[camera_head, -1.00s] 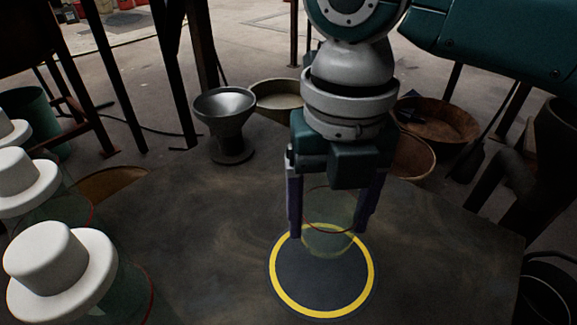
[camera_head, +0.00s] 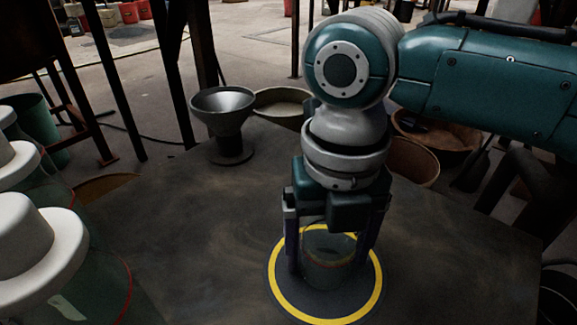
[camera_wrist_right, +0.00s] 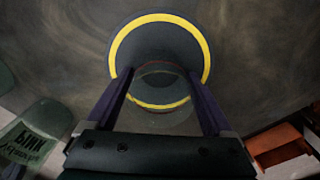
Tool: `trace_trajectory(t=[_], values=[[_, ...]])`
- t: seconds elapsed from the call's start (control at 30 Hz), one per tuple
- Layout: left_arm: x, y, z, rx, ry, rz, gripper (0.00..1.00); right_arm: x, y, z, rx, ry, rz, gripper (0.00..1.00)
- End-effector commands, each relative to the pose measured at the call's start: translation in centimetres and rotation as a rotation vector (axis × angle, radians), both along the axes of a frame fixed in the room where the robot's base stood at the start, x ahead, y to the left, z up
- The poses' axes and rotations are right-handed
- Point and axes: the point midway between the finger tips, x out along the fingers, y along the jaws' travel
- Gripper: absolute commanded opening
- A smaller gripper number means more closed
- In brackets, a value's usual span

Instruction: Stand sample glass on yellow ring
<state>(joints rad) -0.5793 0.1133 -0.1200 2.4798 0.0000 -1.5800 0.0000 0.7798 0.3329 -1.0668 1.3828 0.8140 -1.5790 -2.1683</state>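The sample glass (camera_head: 328,262) is a clear, see-through cup. My right gripper (camera_head: 329,262) has one finger on each side of it and is shut on it. The glass is upright, over the dark disc inside the yellow ring (camera_head: 379,284). I cannot tell whether its base touches the disc. In the right wrist view, the glass (camera_wrist_right: 160,88) shows between the fingers of my right gripper (camera_wrist_right: 161,76), over the near part of the yellow ring (camera_wrist_right: 114,58). My left gripper is not in view.
Clear vats (camera_head: 85,285) with white lids (camera_head: 38,250) stand at the table's left edge. A grey metal funnel (camera_head: 223,112) stands at the back of the table. Brown and pale bowls lie behind it. The brown table (camera_head: 190,250) is bare around the ring.

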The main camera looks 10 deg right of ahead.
Motion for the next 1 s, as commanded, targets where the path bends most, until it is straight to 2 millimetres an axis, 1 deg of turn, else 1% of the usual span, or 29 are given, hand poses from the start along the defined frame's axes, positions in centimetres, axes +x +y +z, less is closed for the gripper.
trace_trajectory(t=[0.03,0.1,0.3,0.4,0.47,0.57,0.7,0.8,0.9,1.0], values=[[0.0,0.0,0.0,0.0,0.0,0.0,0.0,0.0,0.0,0.0,0.0,0.0,0.0,0.93],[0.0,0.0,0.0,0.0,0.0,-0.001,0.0,0.0,0.0,0.0,0.0,0.0,0.0,1.0],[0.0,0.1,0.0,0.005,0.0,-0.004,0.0,0.0,0.0,0.0,0.0,0.0,0.0,1.0],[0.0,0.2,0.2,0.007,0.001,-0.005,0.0,0.0,0.0,0.5,0.001,-0.001,0.0,1.0],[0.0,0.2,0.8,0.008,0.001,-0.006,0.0,0.1,0.0,1.4,0.001,-0.002,0.0,1.0],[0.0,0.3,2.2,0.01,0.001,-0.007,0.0,0.1,0.0,3.5,0.001,-0.002,0.0,1.0],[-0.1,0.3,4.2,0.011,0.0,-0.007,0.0,0.1,0.0,6.9,0.002,-0.003,0.001,1.0],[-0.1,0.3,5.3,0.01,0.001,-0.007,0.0,0.1,0.0,9.0,0.002,-0.002,0.001,1.0],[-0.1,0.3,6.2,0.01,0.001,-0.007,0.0,0.1,0.0,10.7,0.001,-0.002,0.0,1.0],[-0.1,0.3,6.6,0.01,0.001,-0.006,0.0,0.0,0.0,11.8,0.002,-0.001,-0.001,1.0]])
